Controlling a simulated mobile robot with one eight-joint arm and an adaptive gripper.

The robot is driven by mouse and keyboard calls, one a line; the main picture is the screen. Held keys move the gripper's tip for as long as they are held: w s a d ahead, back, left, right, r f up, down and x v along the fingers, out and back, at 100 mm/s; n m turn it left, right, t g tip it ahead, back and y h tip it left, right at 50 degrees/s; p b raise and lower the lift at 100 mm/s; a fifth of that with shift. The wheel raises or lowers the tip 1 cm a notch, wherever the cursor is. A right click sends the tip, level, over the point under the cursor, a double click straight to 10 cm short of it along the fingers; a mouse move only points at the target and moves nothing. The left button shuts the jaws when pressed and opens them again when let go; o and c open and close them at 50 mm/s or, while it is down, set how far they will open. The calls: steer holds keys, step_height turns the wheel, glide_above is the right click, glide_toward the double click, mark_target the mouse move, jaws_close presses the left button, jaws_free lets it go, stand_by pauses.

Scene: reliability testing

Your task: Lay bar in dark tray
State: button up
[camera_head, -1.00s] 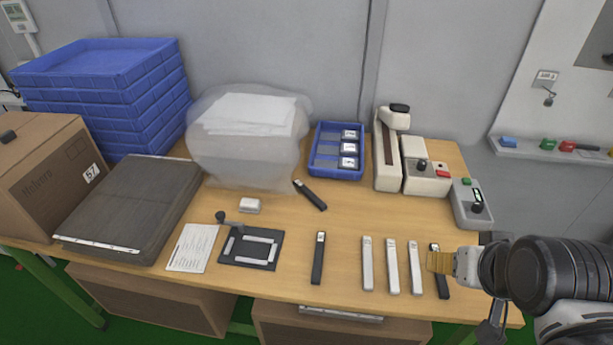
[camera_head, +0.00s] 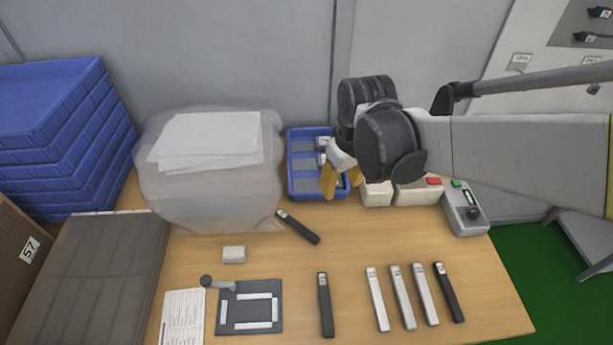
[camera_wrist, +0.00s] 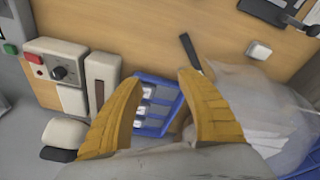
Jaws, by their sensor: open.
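My gripper (camera_head: 336,188) is open with yellow fingers, over the blue compartment tray (camera_head: 303,192) at the back of the bench. In the wrist view nothing shows between my fingertips (camera_wrist: 160,80); the blue tray lies beyond them. One dark bar (camera_head: 298,227) lies slanted near the plastic bag; it also shows in the wrist view (camera_wrist: 190,52). At the front lie another dark bar (camera_head: 325,306), several silver bars (camera_head: 403,298) and a dark bar (camera_head: 448,292) at their right. A wide dark grey tray-like piece (camera_head: 95,265) is at the left; its inside cannot be made out.
A clear bag (camera_head: 205,195) stands left of the blue tray, with blue crates (camera_head: 55,140) farther left. A black fixture (camera_head: 270,288), paper sheet (camera_head: 183,318) and white block (camera_head: 234,254) lie on the bench. Control boxes (camera_head: 465,208) stand right.

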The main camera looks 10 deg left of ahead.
steer(key=a+f+n+g+p, duration=0.25)
steer(key=a+f, duration=0.45)
steer(key=a, duration=0.4)
steer(key=n+b, duration=0.1)
steer(key=b, duration=0.2)
glide_above(297, 225)
steer(key=shift+t+h, duration=0.25)
steer(key=shift+h, duration=0.15)
steer(key=f, duration=0.4)
steer(key=a+f, duration=0.1)
steer(key=f, duration=0.1)
steer(key=shift+w+f, duration=0.1)
steer(key=shift+f, duration=0.25)
steer(key=f, duration=0.1)
steer(key=f+b, duration=0.1)
steer(key=f, duration=0.1)
steer(key=d+f+b, duration=0.1)
steer(key=f, duration=0.1)
jaws_close()
